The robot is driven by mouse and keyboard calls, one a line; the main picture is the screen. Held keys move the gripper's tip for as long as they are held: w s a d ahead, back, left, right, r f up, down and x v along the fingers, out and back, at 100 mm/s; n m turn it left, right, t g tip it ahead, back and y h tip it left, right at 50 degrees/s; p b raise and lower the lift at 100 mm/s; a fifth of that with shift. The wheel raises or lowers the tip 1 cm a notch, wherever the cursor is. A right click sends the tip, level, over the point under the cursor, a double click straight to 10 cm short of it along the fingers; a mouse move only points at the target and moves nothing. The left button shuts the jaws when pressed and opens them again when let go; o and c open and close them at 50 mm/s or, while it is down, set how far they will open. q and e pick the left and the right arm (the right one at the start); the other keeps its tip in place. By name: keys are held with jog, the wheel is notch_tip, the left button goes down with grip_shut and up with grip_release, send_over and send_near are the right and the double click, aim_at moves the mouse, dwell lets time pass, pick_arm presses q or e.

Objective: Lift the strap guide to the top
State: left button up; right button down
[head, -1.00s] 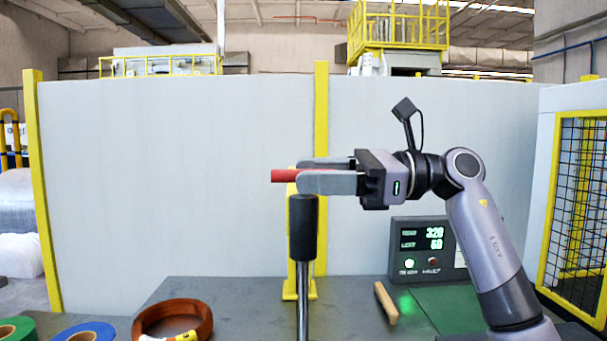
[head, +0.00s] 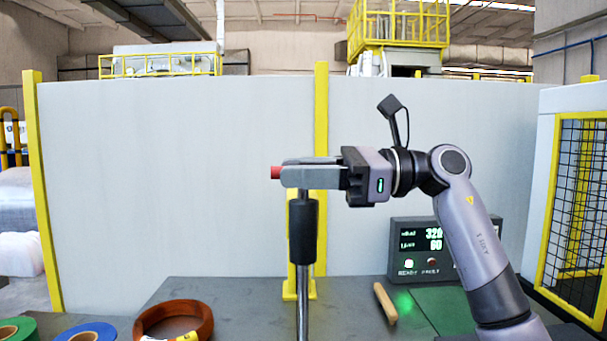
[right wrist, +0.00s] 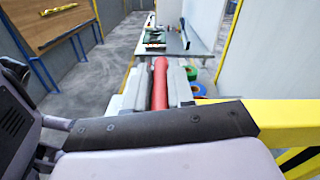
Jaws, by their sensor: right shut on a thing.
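A red bar (head: 276,173), which I take to be the strap guide's handle, lies level just above a black cylinder (head: 303,230) on an upright silver post. My right gripper (head: 286,174) is shut on the red bar, and only its left end sticks out past the fingertips. In the right wrist view the red bar (right wrist: 160,85) runs between the two grey fingers. The fingers hide most of the bar in the head view, so I cannot tell how it joins the post. My left gripper is not in view.
A copper-brown coil (head: 173,320) lies on the dark table, with blue (head: 88,333) and green (head: 17,329) rolls to its left. A wooden-handled tool (head: 385,303) and a control box (head: 428,247) are at right. A grey wall stands behind.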

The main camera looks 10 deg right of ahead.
notch_tip(320, 180, up, 22)
jog(key=p, duration=1.1)
jog(key=shift+d+p, duration=0.2)
jog(key=shift+p, duration=0.1)
jog(key=c, duration=1.1)
grip_release()
jog(key=shift+w+f, duration=0.1)
jog(key=shift+o, duration=0.2)
jog(key=shift+a+f, duration=0.1)
jog(key=s+d+b, duration=0.1)
jog(key=d, duration=0.6)
jog(key=shift+s, duration=0.2)
